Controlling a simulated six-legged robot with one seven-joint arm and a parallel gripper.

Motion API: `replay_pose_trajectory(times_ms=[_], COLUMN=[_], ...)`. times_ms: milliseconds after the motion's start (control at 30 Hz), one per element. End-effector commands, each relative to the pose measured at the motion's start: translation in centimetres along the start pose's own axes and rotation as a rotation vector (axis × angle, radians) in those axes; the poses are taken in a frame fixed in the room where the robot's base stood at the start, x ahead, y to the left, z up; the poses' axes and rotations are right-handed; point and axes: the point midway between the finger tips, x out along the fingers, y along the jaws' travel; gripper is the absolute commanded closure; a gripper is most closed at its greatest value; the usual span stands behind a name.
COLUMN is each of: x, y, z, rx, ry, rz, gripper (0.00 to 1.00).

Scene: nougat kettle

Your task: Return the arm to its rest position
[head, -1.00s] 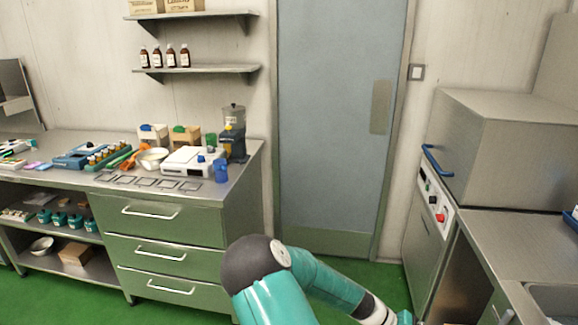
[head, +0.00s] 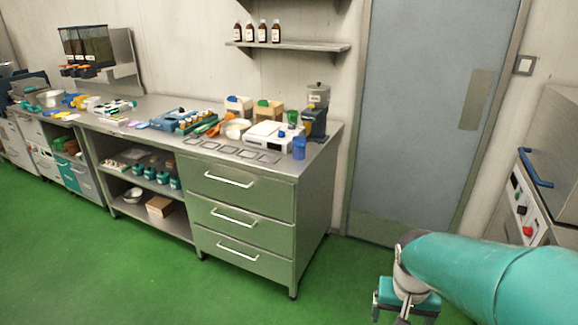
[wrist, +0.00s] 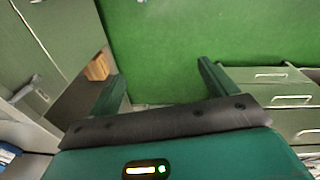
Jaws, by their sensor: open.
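My gripper (wrist: 160,85) is open and empty in the wrist view, its two dark green fingers spread apart over the green floor. In the head view my teal arm (head: 465,268) comes in from the lower right and bends down. The teal and grey end of the arm (head: 405,290) hangs low in front of the door, and its fingers are not clear there. Nothing is held.
A steel counter (head: 318,160) with drawers (head: 240,215) stands left and carries bottles and devices. A grey door (head: 420,110) is behind my arm. A machine with a red knob (head: 528,231) is at right. The green floor (head: 120,265) is clear at lower left.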

Motion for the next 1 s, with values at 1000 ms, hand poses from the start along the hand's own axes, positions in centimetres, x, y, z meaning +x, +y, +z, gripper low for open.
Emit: replay_pose_trajectory(times_ms=[1000], x=[-14.0], y=[-5.2], z=[8.2], rx=[-0.280], ry=[0.412], rz=[-0.152], gripper=[0.29])
